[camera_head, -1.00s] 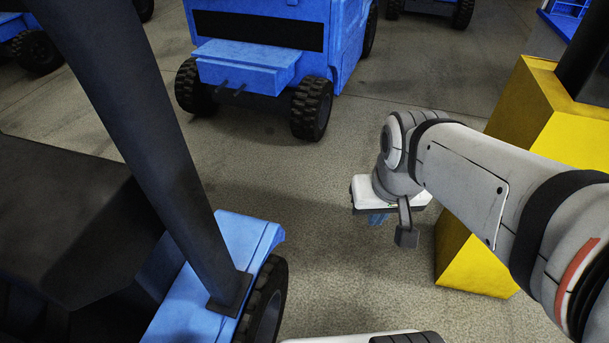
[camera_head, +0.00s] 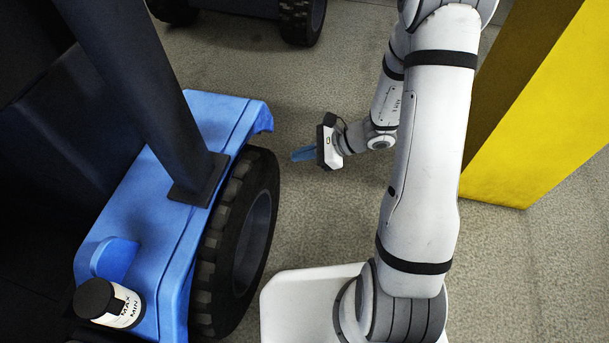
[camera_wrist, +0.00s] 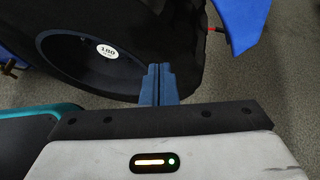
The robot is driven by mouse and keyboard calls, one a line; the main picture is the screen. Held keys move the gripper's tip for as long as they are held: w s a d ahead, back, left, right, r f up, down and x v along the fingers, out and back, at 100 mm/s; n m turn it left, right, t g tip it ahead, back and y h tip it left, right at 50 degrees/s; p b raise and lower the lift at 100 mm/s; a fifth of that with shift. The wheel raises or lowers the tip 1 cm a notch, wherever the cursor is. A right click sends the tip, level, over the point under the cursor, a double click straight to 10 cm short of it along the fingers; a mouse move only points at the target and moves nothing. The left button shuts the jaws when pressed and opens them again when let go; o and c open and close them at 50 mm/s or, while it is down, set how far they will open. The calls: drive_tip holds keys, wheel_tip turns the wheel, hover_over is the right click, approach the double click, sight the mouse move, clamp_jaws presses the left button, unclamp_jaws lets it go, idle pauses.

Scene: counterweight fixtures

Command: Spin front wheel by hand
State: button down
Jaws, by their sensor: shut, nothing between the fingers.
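The front wheel (camera_head: 243,240) has a black treaded tyre and a dark rim, under the blue fender (camera_head: 195,150) of the vehicle at left.
A yellow block (camera_head: 535,110) stands right of my arm. Another vehicle's wheel (camera_head: 300,20) shows at the top. A white container marked MAX and MIN (camera_head: 122,308) sits on the near fender. Bare concrete floor (camera_head: 315,225) lies between wheel and arm.

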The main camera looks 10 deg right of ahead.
sight(277, 197)
drive_tip(key=shift+w+a+f+m+t+b, duration=0.35)
drive_tip(key=shift+w+a+f+m+b, duration=0.35)
drive_tip(key=shift+f, duration=1.25)
drive_tip(key=shift+w+a+f+m+t+b, duration=0.3)
drive_tip(key=shift+w+a+f+m+b, duration=0.4)
drive_tip(key=shift+f, duration=1.3)
drive_tip(key=shift+w+a+f+m+t+b, duration=0.5)
drive_tip(key=shift+f+b, duration=0.35)
drive_tip(key=shift+f, duration=1.1)
drive_tip(key=shift+w+a, duration=0.1)
drive_tip(key=shift+a, duration=0.05)
drive_tip(key=shift+a, duration=0.1)
